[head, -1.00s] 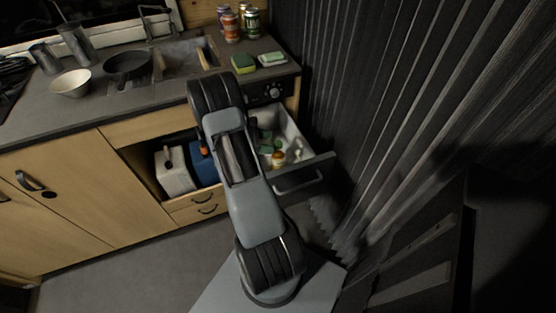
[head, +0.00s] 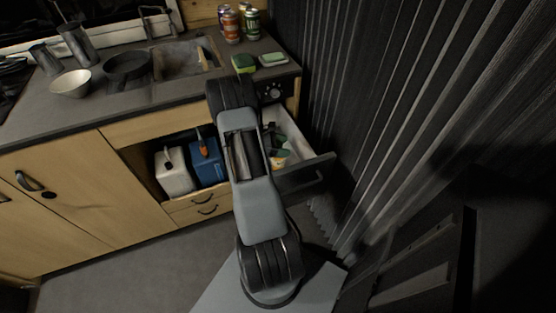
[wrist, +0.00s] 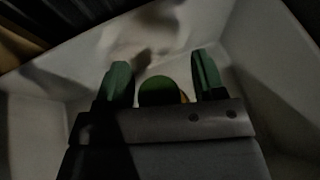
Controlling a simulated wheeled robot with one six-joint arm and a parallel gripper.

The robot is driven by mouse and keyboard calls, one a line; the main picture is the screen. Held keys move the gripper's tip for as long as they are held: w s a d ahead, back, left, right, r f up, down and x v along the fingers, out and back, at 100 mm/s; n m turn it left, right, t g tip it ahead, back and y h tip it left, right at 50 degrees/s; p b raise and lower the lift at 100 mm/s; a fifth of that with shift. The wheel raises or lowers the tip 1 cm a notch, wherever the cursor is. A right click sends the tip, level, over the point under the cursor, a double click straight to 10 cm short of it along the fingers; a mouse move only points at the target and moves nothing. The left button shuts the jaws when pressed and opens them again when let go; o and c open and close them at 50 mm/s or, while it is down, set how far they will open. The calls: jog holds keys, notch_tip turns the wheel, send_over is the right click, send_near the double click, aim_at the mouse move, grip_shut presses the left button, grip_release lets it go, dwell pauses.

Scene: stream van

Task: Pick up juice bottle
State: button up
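The juice bottle shows in the wrist view as a round green cap (wrist: 158,91) with a sliver of orange beside it. Most of its body is hidden behind my gripper's palm. My gripper (wrist: 160,85) has its two green-tipped fingers apart, one on each side of the cap, with a visible gap on both sides. In the head view the bottle (head: 281,160) is a small orange and white shape inside the open drawer (head: 296,136). My arm hides much of the drawer and most of the gripper there.
White drawer walls (wrist: 265,70) stand close around my gripper. A pleated dark curtain (head: 370,90) hangs to the right. White (head: 174,172) and blue (head: 207,160) canisters stand in the left opening.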

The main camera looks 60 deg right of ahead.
grip_shut()
dwell(0.4)
